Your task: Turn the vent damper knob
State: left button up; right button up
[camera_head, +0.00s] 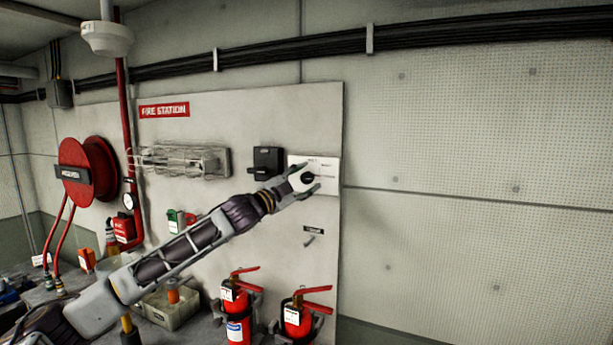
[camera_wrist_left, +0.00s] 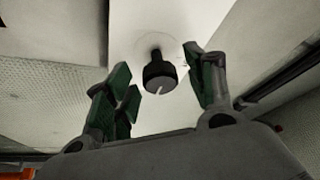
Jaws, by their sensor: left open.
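The vent damper knob (camera_head: 308,177) is a small black round knob on a white label plate (camera_head: 326,163) at the right part of the fire station board. In the left wrist view the knob (camera_wrist_left: 159,76) is dark, with a white pointer line on its face, and stands out from the plate. My left gripper (camera_head: 309,179) is at the plate, with its fingers around the knob in the head view. In the wrist view the left gripper (camera_wrist_left: 165,88) is open, its green-padded fingers on either side of the knob with gaps, not touching it. My right gripper is not in view.
A black box (camera_head: 267,161) is mounted just left of the plate, and a wire rack (camera_head: 180,161) further left. A small lever (camera_head: 309,241) sits below the plate. Two fire extinguishers (camera_head: 237,300) (camera_head: 298,318) stand below. The wall to the right is bare.

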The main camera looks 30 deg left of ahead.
pick_arm(q)
jog(key=shift+w+d+r, duration=0.15)
jog(key=shift+w+d, duration=0.05)
jog(key=shift+w, duration=0.4)
jog(key=c, duration=1.1)
